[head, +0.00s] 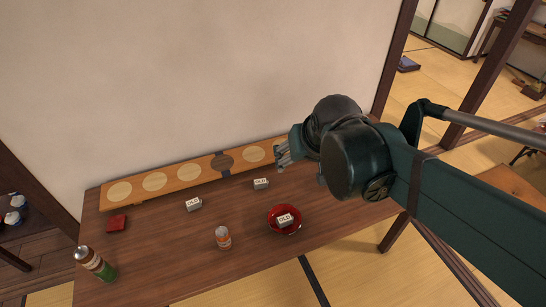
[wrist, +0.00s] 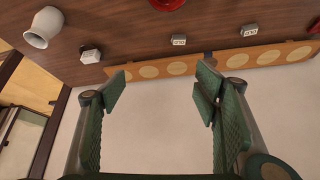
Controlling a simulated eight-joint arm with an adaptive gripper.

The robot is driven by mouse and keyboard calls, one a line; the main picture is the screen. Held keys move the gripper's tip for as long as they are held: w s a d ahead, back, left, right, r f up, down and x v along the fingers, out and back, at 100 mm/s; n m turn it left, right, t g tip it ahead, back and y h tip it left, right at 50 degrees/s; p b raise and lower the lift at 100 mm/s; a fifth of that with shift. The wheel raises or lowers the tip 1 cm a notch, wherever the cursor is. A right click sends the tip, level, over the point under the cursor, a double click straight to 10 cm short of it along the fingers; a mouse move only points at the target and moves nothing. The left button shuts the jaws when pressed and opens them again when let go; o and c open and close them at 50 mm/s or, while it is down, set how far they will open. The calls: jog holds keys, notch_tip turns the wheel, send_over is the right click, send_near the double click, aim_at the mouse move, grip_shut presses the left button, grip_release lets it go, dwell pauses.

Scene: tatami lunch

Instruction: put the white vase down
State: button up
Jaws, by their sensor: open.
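The white vase (wrist: 47,22) shows at the upper left of the wrist view. It appears to stand upright on the brown wooden table (wrist: 120,22), its mouth towards the camera. In the head view my arm hides it. My gripper (wrist: 160,80) is open, with nothing between its fingers, and apart from the vase. In the head view my gripper (head: 284,154) is above the table's back part, near the wall.
A long board with pale discs (head: 188,178) lies along the wall. Small white boxes (head: 193,204) stand on the table, one inside a red bowl (head: 283,230).

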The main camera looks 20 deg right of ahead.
jog(key=s+a+n+y, duration=0.1)
jog(key=s+a+n, duration=0.1)
jog(key=s+a, duration=0.2)
jog(key=a, duration=0.3)
jog(key=shift+s+r+n+t, duration=0.3)
jog(key=shift+s+r+t, duration=0.1)
dwell(0.9)
